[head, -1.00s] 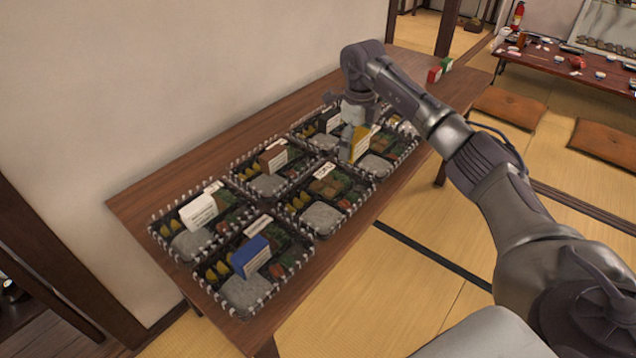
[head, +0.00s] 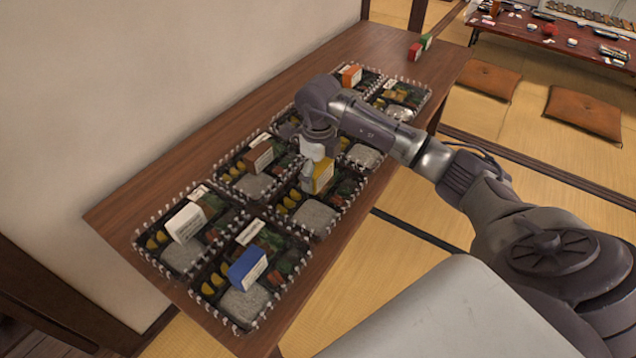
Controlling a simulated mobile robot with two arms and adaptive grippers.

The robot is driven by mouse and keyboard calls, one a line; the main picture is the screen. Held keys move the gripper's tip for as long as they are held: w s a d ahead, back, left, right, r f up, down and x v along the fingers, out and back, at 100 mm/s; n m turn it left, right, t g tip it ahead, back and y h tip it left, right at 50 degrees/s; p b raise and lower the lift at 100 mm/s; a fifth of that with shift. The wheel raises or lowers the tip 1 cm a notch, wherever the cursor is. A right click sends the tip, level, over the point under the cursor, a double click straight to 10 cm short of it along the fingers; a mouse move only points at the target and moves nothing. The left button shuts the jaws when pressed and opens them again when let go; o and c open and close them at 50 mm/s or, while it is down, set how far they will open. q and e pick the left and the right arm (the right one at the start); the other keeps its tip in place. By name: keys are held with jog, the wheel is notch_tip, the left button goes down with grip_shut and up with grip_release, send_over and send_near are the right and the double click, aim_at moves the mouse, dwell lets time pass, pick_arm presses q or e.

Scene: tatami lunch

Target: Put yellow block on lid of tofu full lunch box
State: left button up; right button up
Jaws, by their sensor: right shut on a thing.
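My right gripper (head: 315,172) is shut on the yellow block (head: 323,176), which has a white label on its side. It holds the block upright over the back part of a clear-lidded lunch box (head: 318,218) in the right-hand row. I cannot tell whether the block touches the lid. Grey contents and yellow pieces show through that lid. The box's label is hidden or too small to read, so I cannot tell which box is the tofu full one. My left gripper is not in view.
Nearby boxes carry a white block (head: 186,222), a blue block (head: 248,267), a brown block (head: 259,156) and an orange block (head: 351,75). A red block (head: 415,52) and a green block (head: 427,41) stand on the wooden table's far end. A wall borders the left.

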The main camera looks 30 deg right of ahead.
aim_at(318, 196)
jog(key=shift+s+a+f, duration=0.15)
jog(key=shift+s+f, duration=0.1)
jog(key=shift+f, duration=0.1)
notch_tip(318, 196, down, 3)
jog(key=shift+f+p, duration=0.2)
jog(key=shift+p, duration=0.15)
jog(key=shift+f, duration=0.25)
jog(key=o, duration=1.1)
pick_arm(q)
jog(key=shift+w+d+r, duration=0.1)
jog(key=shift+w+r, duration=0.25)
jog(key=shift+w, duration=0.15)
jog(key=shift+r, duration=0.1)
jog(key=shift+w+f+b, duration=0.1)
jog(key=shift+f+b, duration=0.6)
pick_arm(e)
notch_tip(318, 196, up, 12)
jog(key=shift+r, duration=0.2)
